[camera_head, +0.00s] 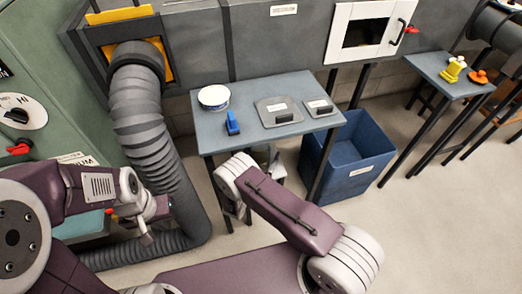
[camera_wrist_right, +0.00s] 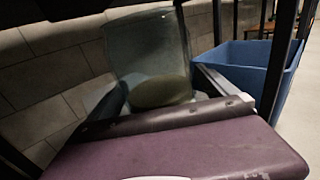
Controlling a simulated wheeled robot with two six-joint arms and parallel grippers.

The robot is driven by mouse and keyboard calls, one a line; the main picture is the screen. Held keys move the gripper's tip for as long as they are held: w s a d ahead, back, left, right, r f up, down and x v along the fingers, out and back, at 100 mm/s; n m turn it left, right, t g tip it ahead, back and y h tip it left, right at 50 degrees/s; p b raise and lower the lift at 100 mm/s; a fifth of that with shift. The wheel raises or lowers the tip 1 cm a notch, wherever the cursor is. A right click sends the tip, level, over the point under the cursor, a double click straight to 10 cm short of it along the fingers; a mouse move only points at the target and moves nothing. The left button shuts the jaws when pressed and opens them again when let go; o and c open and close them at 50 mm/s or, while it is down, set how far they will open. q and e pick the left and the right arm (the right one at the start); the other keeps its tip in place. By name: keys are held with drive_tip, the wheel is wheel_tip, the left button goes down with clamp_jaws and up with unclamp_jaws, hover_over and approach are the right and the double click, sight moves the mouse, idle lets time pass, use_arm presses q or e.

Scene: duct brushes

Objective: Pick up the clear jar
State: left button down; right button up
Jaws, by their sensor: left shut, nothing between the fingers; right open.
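A clear jar (camera_wrist_right: 148,42) fills the upper middle of the right wrist view, with a dark olive round shape (camera_wrist_right: 160,92) at its near end. It stands close in front of my right gripper (camera_head: 268,162), which is open and mostly hidden behind my own arm in the head view. I cannot tell whether the fingers touch the jar. In the head view the jar is not clear; a small greyish shape shows below the table's front edge by the gripper. My left gripper (camera_head: 146,239) is shut and empty at the left, beside the ribbed duct.
A grey-blue table (camera_head: 255,88) holds a white round container (camera_head: 214,97), a blue brush (camera_head: 232,123) and two grey plates. A blue bin (camera_head: 358,150) stands right of it. A ribbed duct (camera_head: 137,105) runs down left. Floor at right is clear.

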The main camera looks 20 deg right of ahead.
drive_tip(key=shift+w+d+f, duration=0.1)
drive_tip(key=shift+w+d, duration=0.1)
drive_tip(key=shift+w, duration=0.2)
drive_tip(key=shift+s, duration=0.2)
drive_tip(key=shift+c, duration=0.6)
drive_tip(key=c, duration=1.4)
use_arm(q)
drive_tip(key=shift+w+r, duration=0.1)
drive_tip(key=shift+w, duration=0.05)
use_arm(e)
drive_tip(key=shift+c, duration=0.2)
drive_tip(key=shift+r, duration=0.25)
